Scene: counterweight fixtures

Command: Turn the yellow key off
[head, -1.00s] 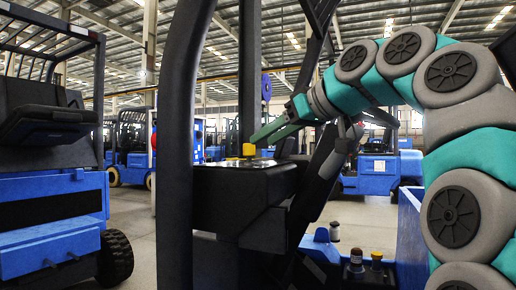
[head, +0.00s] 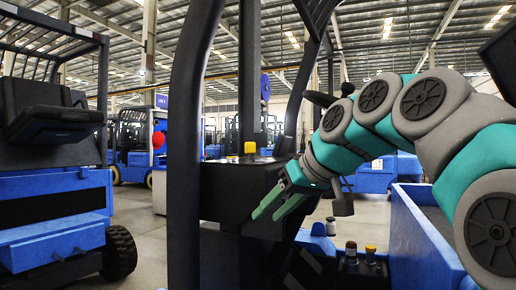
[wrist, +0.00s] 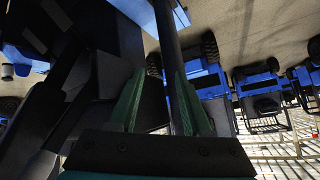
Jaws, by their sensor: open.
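The yellow key (head: 250,147) stands upright on top of the black console (head: 232,190) of a forklift, in the middle of the head view. It is small there, and I cannot tell which way it is turned. My gripper (head: 267,216) is open and empty, its two green fingers apart and pointing down to the left. It is below and right of the key in the picture, in front of the console's side, and apart from the key. The open fingers also show in the wrist view (wrist: 158,82), where I cannot make out the key.
A black post (head: 188,150) stands just left of the console. Low right are a yellow-topped knob (head: 370,251), a red-brown knob (head: 351,249) and a small white-and-dark object (head: 331,226). A blue forklift (head: 55,215) with a black seat stands at left, with open floor between.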

